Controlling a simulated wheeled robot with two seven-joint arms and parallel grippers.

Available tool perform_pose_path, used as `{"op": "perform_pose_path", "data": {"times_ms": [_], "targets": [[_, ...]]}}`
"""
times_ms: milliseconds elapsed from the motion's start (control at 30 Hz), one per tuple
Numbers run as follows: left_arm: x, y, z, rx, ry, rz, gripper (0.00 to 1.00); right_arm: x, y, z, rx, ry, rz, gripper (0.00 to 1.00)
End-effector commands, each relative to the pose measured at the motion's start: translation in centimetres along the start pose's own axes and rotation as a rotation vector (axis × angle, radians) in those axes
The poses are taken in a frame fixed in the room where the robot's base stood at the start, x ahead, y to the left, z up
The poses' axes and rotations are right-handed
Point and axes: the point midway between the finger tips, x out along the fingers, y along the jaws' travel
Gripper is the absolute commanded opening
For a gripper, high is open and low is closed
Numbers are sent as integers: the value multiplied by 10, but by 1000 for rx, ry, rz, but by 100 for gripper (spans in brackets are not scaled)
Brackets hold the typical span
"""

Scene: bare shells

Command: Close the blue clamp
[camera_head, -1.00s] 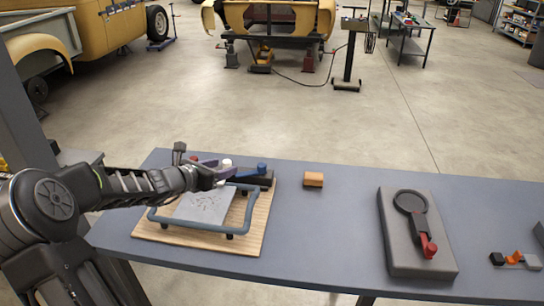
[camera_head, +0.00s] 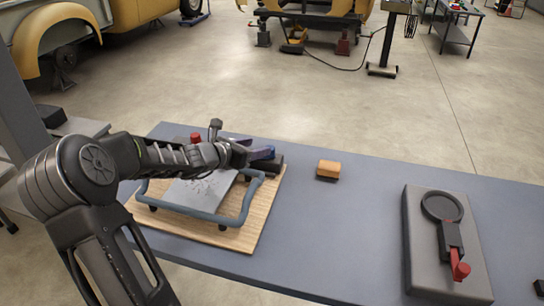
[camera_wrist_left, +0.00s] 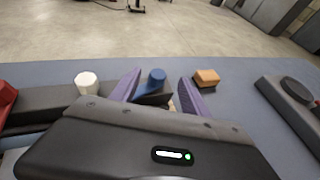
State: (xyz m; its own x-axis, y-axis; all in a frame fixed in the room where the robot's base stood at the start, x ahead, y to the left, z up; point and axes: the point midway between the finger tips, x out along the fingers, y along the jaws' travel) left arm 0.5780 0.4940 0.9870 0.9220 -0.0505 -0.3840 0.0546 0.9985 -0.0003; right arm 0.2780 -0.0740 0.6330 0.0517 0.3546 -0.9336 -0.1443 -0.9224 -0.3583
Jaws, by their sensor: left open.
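The blue clamp shows its round blue handle (camera_wrist_left: 157,76) in the left wrist view, on the dark bar (camera_wrist_left: 40,104) behind the framed plate. In the head view my arm and fingers mostly hide it. My left gripper (camera_head: 262,153), with purple fingers, is over the right end of that bar. In the wrist view its open fingers (camera_wrist_left: 158,88) stand on either side of the blue handle, apart from it as far as I can tell. A white knob (camera_wrist_left: 87,82) is to its left and a red one (camera_wrist_left: 6,98) further left. My right gripper is not in view.
A wooden board (camera_head: 250,236) carries a plate (camera_head: 198,191) inside a grey-blue tubular frame (camera_head: 240,205). An orange block (camera_head: 328,168) sits to the right on the grey table (camera_head: 340,225). A grey base with a red-handled tool (camera_head: 455,240) is further right.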

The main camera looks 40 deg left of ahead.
Motion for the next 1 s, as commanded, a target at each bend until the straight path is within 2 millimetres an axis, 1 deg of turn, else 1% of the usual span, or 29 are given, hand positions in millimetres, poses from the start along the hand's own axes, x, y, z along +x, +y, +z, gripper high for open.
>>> {"op": "perform_pose_path", "data": {"times_ms": [33, 100, 467, 633, 767, 1000], "targets": [[4, 0, -10, 0, 0, 0, 54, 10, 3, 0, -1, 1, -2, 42], [7, 0, -16, 0, 0, 0, 54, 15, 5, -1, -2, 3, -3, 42], [6, 0, -14, 0, 0, 0, 54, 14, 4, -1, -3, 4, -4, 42], [12, -1, -15, -1, -1, -2, 54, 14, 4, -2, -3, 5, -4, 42], [25, 0, -15, -2, -1, -2, 54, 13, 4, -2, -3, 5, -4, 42], [61, -1, -15, -3, -1, -3, 54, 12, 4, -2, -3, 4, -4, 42]]}}
